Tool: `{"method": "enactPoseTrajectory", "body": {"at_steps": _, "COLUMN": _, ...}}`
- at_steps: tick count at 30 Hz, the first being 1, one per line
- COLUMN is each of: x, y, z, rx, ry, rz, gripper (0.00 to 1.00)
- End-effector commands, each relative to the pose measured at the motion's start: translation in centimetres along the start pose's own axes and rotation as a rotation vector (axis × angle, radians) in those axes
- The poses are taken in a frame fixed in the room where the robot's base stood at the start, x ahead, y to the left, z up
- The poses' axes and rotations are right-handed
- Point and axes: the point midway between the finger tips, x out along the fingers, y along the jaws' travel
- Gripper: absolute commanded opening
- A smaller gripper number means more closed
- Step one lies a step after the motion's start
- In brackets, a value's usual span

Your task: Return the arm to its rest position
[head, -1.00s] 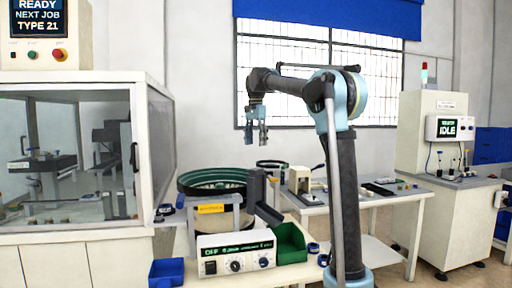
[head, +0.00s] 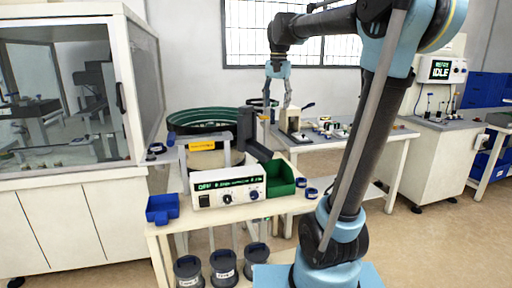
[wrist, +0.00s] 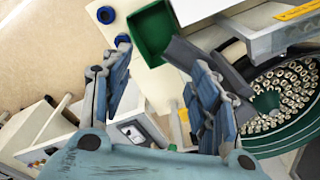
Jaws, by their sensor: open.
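My gripper (head: 277,97) hangs at the end of my raised, bent arm, pointing down. In the head view it appears in front of the wall, to the right of the green bowl feeder (head: 200,121). In the wrist view its two fingers (wrist: 158,72) stand apart with nothing between them. The bowl feeder also shows there at the right (wrist: 255,150), with several small round parts in it. The green bin (wrist: 153,32) lies beyond the fingertips in that view.
A control box (head: 228,187) and the green bin (head: 279,180) stand on the near table, with a blue bin (head: 162,208) at its left corner. Several dark canisters (head: 223,268) are below. A glazed cabinet (head: 140,85) is at left, another workbench (head: 405,135) behind.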

Motion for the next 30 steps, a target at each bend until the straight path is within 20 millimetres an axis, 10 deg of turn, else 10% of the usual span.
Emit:
{"method": "enactPoseTrajectory", "body": {"at_steps": 15, "x": 11.9, "y": 12.3, "z": 10.5, "rx": -0.195, "ry": 0.059, "rz": -0.016, "gripper": 0.55}}
{"method": "enactPoseTrajectory", "body": {"at_steps": 30, "x": 26.3, "y": 20.5, "z": 20.4, "rx": -0.375, "ry": 0.119, "rz": -0.009, "gripper": 0.55}}
